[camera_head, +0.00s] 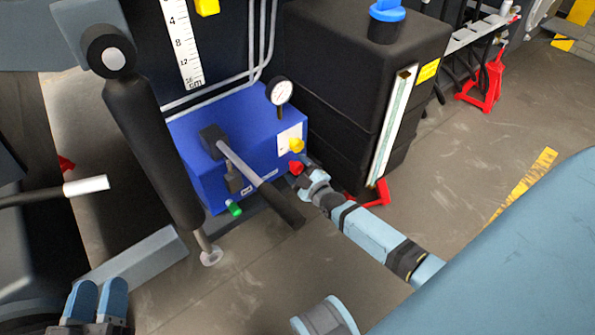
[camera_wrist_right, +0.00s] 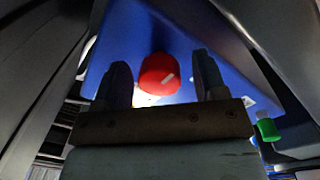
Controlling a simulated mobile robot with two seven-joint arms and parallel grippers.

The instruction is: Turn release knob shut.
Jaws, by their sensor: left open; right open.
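The red knob (camera_head: 296,167), which I take to be the release knob, sits on the lower right part of the blue pump block (camera_head: 255,125). In the right wrist view the red knob (camera_wrist_right: 158,73) has a pale line on its face. My right gripper (camera_head: 304,172) is at the knob. Its two dark fingers are open, one on each side of the knob in the right wrist view, with gaps showing between. Whether the fingertips reach past the knob's face is hard to tell. My left gripper (camera_head: 98,300) is open and empty at the bottom left, far from the block.
A yellow knob (camera_head: 297,146) is just above the red one. A green knob (camera_head: 234,209) is at the block's lower left. A black-handled lever (camera_head: 265,186) juts out in front. A black tank (camera_head: 360,80) stands right of the block, and a gauge (camera_head: 280,92) sits above.

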